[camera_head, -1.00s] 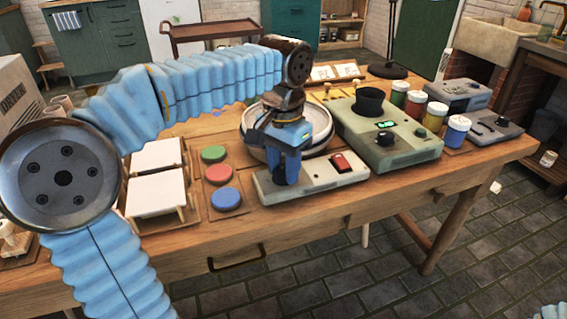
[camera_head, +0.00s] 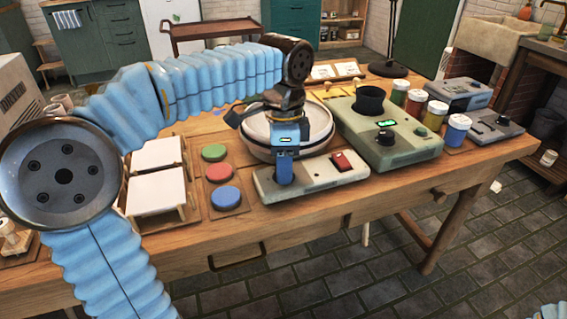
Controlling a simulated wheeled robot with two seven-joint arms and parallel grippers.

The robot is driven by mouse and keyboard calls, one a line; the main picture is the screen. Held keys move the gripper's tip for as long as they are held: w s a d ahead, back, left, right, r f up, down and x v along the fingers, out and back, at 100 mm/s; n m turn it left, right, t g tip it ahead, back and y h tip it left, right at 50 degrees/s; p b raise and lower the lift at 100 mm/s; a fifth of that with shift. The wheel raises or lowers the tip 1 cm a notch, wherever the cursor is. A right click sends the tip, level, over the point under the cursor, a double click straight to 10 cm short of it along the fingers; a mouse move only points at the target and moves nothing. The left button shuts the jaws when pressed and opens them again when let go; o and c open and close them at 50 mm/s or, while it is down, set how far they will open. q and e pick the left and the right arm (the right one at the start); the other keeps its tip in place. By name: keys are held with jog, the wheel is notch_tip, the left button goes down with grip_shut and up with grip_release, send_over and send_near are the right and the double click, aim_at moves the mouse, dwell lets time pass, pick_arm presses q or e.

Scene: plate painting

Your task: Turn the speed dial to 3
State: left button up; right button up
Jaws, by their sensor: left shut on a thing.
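A pale control box (camera_head: 318,180) with a red rocker switch (camera_head: 342,161) lies on the front of the wooden table. My left gripper (camera_head: 285,172) points down over the left part of this box. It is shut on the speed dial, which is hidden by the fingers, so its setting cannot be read. A white round bowl or wheel (camera_head: 318,128) stands just behind the box, partly covered by my left gripper. My right gripper is not in view; only a bit of blue sleeve shows at the bottom right corner.
Green, red and blue round buttons (camera_head: 226,197) sit left of the box. White tiles on a rack (camera_head: 156,193) lie further left. A green-grey machine (camera_head: 390,140) with a black knob and several lidded jars (camera_head: 457,130) stand to the right.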

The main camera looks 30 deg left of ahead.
pick_arm(q)
jog(key=shift+m, duration=0.4)
jog(key=o, duration=1)
jog(key=shift+o, duration=0.2)
notch_tip(320, 180, up, 14)
jog(key=shift+f, duration=0.15)
